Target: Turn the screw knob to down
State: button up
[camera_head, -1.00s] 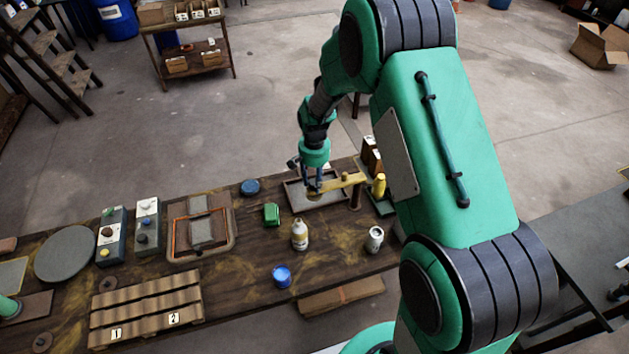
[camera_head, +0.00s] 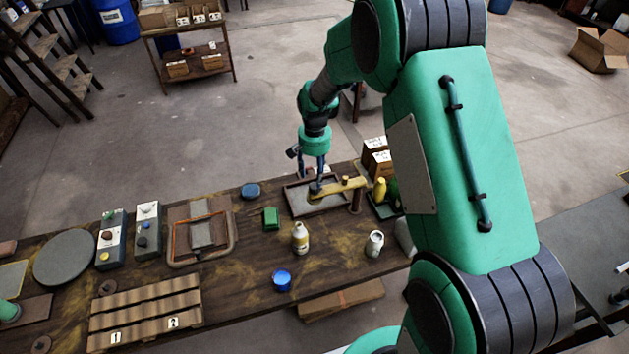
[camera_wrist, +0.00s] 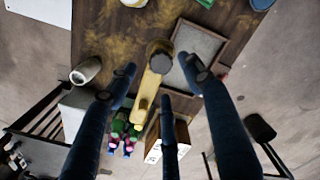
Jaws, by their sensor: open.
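I cannot tell for sure which part is the screw knob. My gripper (camera_head: 319,184) points down above the tray end of the bar. In the wrist view its fingers (camera_wrist: 160,82) are spread and empty, with the bar showing between them. I cannot tell whether any finger touches it.
A white bottle (camera_head: 300,238), green block (camera_head: 271,218) and blue lid (camera_head: 250,190) are to the left. Control boxes with knobs (camera_head: 148,230) stand farther left.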

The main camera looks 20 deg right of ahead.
jog(key=shift+r, duration=2.75)
notch_tip(320, 180, up, 10)
jog(key=n+t+b, duration=0.1)
send_over(315, 186)
jog(key=s, duration=0.6)
jog(key=s+a+r+n+t+b, duration=0.2)
jog(key=s+r, duration=0.7)
jog(key=s+r+n+t+b, duration=0.2)
jog(key=s+r, duration=0.1)
jog(key=s, duration=1.8)
jog(key=shift+s+a+t+b, duration=0.15)
jog(key=shift+a+t+b, duration=0.15)
jog(key=shift+c, duration=0.2)
